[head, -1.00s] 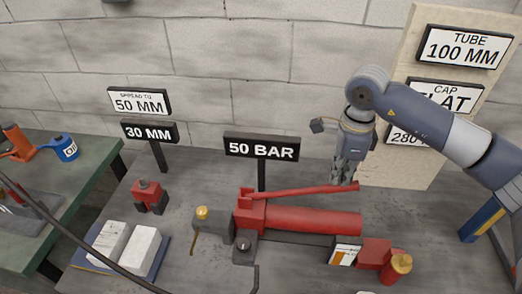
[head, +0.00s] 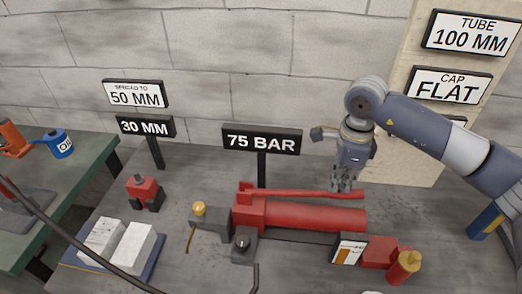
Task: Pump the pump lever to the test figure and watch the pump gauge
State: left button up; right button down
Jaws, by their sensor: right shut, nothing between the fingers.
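The red hand pump (head: 315,217) lies on the grey bench, with a long red cylinder. Its red pump lever (head: 300,193) runs above the cylinder and lies nearly level. The black pump gauge sign (head: 262,140) stands behind the pump and reads 75 BAR. My right gripper (head: 344,186) points down at the lever's right end, shut with nothing between its fingers. Its fingertips are at or just above the lever; I cannot tell if they touch. My left gripper is not in view.
A brass-knobbed valve block (head: 200,210) sits at the pump's left. Signs reading 50 MM (head: 135,94) and 30 MM (head: 146,127) stand behind. A board (head: 400,165) with signs stands behind my right arm.

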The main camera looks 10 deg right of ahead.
aim_at(339, 190)
notch_tip(339, 190, down, 4)
jog(key=shift+r+b, duration=0.2)
jog(key=shift+b, duration=0.95)
jog(key=shift+r+p, duration=0.4)
jog(key=shift+r, duration=0.05)
notch_tip(339, 190, up, 8)
jog(key=p, duration=0.5)
notch_tip(339, 190, down, 9)
jog(key=b, duration=0.7)
jog(key=shift+d+b, duration=0.1)
jog(key=shift+b, duration=0.2)
jog(key=shift+r+p, duration=0.45)
jog(key=shift+r, duration=0.2)
notch_tip(339, 190, up, 8)
jog(key=p, duration=0.4)
jog(key=shift+f+p, duration=0.25)
jog(key=shift+p, duration=0.05)
